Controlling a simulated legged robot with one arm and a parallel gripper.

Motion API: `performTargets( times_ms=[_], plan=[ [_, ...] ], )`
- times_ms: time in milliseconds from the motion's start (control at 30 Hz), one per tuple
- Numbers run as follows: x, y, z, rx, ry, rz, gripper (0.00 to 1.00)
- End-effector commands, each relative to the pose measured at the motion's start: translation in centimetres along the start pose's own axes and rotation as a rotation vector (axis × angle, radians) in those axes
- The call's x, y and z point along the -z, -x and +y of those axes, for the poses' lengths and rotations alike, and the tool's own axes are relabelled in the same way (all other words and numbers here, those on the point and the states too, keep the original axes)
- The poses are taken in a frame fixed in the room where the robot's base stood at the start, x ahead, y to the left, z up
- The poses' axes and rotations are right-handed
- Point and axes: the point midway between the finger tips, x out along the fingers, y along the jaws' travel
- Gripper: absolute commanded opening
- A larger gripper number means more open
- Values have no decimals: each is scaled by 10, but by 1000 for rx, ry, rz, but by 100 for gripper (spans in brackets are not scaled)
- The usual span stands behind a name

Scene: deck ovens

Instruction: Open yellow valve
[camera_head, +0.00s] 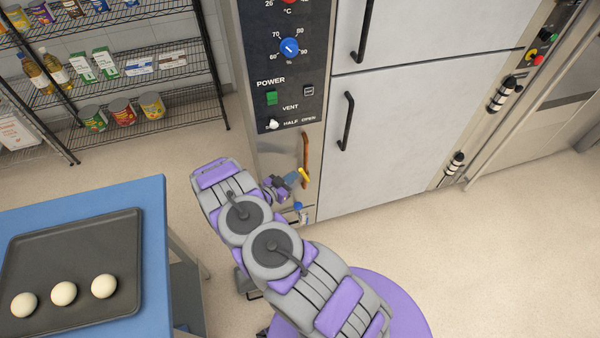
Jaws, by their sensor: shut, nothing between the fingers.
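The yellow valve handle (304,175) is a small yellow bar low on the oven's control column, just below a copper-coloured pipe. It slants down to the right. My gripper (291,180) is close by on its left, with the fingertips shut and empty. I cannot tell whether the fingertips touch the handle. The valve's body is partly hidden by the gripper.
A small blue part (298,206) sits just below the valve. The control panel (288,80) with knobs is above. Oven doors (420,130) stand at the right. A blue table (152,215) with a dark tray (122,260) of dough balls is at left. Open floor lies at right.

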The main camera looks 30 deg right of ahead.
Motion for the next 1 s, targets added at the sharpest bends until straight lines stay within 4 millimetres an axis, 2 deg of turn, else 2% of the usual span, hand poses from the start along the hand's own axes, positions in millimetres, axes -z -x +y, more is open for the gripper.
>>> performTargets(
  times_ms=[1000],
  plan=[
    [4, -5, 4, 0, 1, 0, 0]
  ],
)
